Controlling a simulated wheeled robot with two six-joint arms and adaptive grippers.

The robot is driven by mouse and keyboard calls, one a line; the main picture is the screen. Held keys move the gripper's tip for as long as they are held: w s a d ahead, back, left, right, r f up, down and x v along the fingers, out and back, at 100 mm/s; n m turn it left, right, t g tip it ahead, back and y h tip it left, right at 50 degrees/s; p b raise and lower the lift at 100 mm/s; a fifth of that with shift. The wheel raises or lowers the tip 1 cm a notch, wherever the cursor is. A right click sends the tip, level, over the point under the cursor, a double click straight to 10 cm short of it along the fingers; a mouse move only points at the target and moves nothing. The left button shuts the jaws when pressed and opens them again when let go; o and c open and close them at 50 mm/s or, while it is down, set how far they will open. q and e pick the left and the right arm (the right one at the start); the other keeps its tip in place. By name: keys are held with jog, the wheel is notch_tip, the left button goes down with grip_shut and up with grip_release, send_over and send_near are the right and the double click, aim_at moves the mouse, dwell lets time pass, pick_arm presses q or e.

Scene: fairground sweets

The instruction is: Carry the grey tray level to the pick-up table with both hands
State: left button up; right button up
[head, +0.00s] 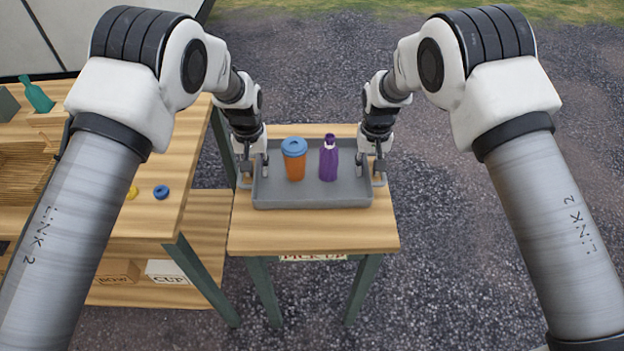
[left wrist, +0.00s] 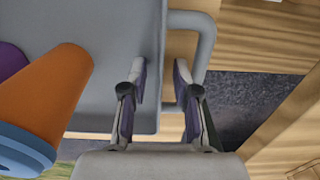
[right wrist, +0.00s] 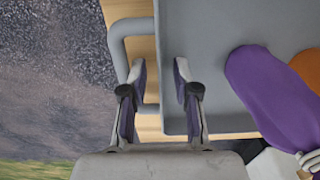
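The grey tray (head: 312,196) lies level on the wooden pick-up table (head: 312,235), whose sign (head: 312,258) hangs below the front edge. An orange cup with a blue lid (head: 294,162) and a purple bottle (head: 328,162) stand upright in it. My left gripper (head: 247,175) is at the tray's left end; its fingers (left wrist: 160,82) are apart, above the tray's side wall beside the handle (left wrist: 205,45). My right gripper (head: 378,172) is likewise at the right end, its fingers (right wrist: 158,82) apart near the other handle (right wrist: 117,45). Neither grips a handle.
A wooden stall counter (head: 150,215) stands close on the left, with a blue ring (head: 161,192), a yellow piece (head: 132,193) and a teal bottle (head: 38,97). Boxes (head: 168,272) sit on its lower shelf. Open gravel (head: 480,230) lies to the right.

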pick_arm(q)
jog(key=shift+r, duration=0.1)
notch_tip(320, 180, up, 8)
jog(key=shift+f, duration=0.1)
pick_arm(e)
jog(key=shift+r, duration=0.25)
notch_tip(320, 180, up, 12)
jog(key=shift+f, duration=0.2)
dwell(0.4)
